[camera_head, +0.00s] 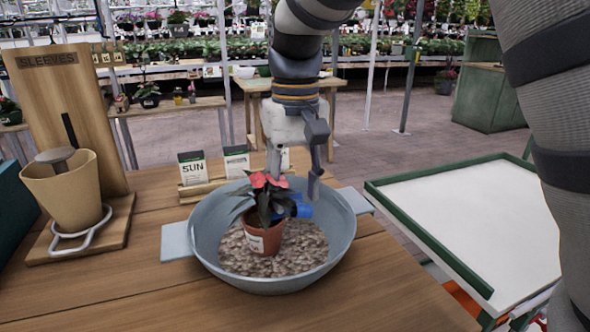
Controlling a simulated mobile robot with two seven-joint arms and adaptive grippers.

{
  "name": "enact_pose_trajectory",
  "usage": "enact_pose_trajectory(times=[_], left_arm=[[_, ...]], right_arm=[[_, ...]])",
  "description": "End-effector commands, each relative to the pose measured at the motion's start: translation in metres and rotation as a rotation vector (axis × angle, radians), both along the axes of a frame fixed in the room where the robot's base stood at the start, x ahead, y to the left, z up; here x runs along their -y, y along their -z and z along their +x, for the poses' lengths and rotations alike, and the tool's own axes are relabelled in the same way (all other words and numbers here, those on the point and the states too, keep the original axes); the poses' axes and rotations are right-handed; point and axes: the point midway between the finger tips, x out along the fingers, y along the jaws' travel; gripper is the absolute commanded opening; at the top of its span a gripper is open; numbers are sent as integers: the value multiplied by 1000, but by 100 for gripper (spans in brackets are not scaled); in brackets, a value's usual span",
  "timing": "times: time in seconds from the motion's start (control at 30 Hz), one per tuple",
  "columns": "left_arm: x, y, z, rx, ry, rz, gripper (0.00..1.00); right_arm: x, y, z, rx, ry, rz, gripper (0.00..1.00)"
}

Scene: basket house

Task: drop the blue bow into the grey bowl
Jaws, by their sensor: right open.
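The grey bowl (340,218) stands on the wooden table with a bed of gravel inside. A potted plant (263,237) with red and dark leaves stands upright in it. The blue bow (303,211) shows just right of the plant, within the bowl's outline and partly hidden by leaves. I cannot tell whether it rests on the gravel or touches the plant. My right gripper (294,178) points down over the bowl, open, with its fingertips just above the bow and behind the plant. My left gripper is not in view.
A wooden stand (75,100) marked SLEEVES with a tan pot (66,190) is at the left. Seed packets (194,168) in a wooden rack stand behind the bowl. A white tray table with a green rim (425,236) is at the right. The table front is clear.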

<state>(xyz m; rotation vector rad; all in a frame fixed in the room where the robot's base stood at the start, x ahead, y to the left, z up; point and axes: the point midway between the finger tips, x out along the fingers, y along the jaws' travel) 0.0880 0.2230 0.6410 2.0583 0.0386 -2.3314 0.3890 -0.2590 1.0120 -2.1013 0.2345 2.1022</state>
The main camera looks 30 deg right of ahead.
Motion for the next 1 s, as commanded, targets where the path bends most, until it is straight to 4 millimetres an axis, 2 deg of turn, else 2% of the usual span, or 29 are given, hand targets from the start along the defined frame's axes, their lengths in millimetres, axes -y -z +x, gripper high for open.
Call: enact_pose_trajectory(times=[0.17,0.4,0.5,0.67,1.0], left_arm=[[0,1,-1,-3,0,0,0],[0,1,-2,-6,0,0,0],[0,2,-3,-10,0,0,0],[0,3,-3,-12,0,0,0],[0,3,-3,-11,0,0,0]], right_arm=[[0,-33,1,7,-1,-2,41],[0,-97,1,5,-1,-1,41],[0,-114,1,2,0,0,41],[0,-126,0,1,0,0,41],[0,-126,0,1,0,0,41]])
